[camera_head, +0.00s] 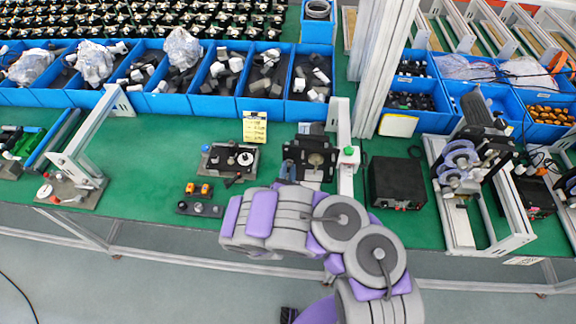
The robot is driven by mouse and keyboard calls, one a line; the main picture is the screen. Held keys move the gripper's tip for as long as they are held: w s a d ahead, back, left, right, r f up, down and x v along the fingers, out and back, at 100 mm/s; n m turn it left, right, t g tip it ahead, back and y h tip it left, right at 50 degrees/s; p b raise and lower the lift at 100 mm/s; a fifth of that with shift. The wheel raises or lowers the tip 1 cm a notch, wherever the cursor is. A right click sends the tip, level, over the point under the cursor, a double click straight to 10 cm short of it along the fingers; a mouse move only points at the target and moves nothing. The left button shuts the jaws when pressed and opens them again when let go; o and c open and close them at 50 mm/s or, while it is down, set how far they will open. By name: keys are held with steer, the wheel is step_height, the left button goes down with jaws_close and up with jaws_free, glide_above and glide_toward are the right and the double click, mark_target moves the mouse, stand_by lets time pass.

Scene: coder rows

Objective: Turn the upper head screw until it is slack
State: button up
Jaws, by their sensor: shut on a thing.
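A black machine (317,160) with a brass-coloured round part stands on the green bench, beside a light upright post (345,150). My purple and grey arm reaches up from the lower right to the machine's near left side. My gripper (288,171) shows only as a small dark piece beyond the arm's end, at the machine's left edge. It is shut on what seems to be the upper head screw. The screw and the fingertips are too small or hidden to make out.
A black box (396,182) stands right of the post. A dark fixture (229,160) and a button panel (200,200) lie to the left. A yellow card (255,126) stands behind. Blue bins (265,105) line the back. A framed machine (475,180) stands right.

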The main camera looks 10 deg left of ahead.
jaws_close()
steer(key=n+b, duration=0.8)
steer(key=n, duration=0.1)
steer(key=shift+d+n+b, duration=0.1)
steer(key=shift+n+b, duration=0.2)
steer(key=shift+n, duration=0.1)
steer(key=o, duration=0.7)
jaws_free()
steer(key=shift+c, duration=0.2)
